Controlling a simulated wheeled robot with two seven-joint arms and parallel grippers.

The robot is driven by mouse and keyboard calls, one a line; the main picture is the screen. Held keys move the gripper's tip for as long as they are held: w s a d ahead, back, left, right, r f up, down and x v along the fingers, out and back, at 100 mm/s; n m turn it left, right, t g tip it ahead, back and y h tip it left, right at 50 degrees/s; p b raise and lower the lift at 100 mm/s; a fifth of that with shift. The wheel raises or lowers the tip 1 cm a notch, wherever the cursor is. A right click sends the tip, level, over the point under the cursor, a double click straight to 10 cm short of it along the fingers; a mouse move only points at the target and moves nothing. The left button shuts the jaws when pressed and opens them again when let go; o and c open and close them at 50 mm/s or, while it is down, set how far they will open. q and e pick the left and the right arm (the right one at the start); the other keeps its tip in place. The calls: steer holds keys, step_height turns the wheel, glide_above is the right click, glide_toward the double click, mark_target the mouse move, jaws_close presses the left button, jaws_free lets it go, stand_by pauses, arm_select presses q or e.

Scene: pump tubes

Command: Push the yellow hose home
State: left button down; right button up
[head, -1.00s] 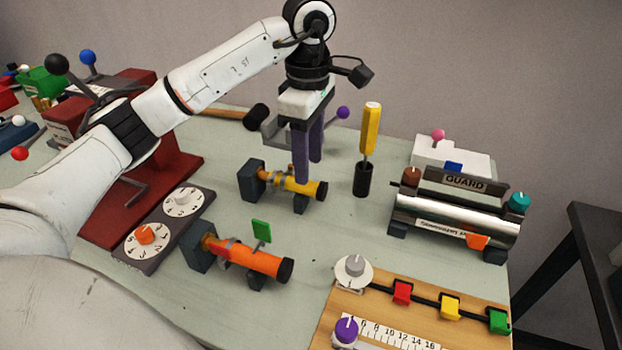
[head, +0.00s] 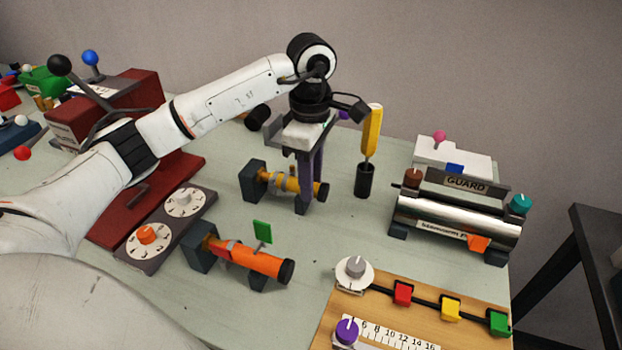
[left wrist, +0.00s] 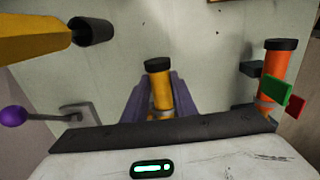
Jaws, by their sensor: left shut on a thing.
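The yellow hose (head: 284,182) lies level on the table, with a dark block at its left end and a black cap at its right end. A grey clamp sits around it near the block. My left gripper (head: 307,205) points down over the hose and is shut on it near the capped end. In the left wrist view the yellow hose (left wrist: 161,95) runs between the two purple fingers (left wrist: 161,102), its black cap pointing away. How far the hose sits in the block cannot be told. My right gripper is not in view.
An orange hose (head: 255,262) with a green tab (head: 262,231) lies in front. A yellow-handled screwdriver (head: 372,135) stands in a black holder just right of my gripper. A dial panel (head: 165,230) is at left, a guarded roller (head: 455,222) at right.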

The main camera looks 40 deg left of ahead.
mark_target(296, 179)
arm_select(q)
steer(key=shift+s+a, duration=0.15)
steer(key=shift+a, duration=0.55)
steer(key=shift+s+a, duration=0.15)
steer(key=shift+a, duration=0.55)
steer(key=c, duration=1.5)
jaws_free()
steer(key=shift+a, duration=0.1)
steer(key=shift+o, duration=0.2)
steer(key=shift+r, duration=0.3)
step_height(296, 179, up, 10)
steer(key=shift+f, duration=0.15)
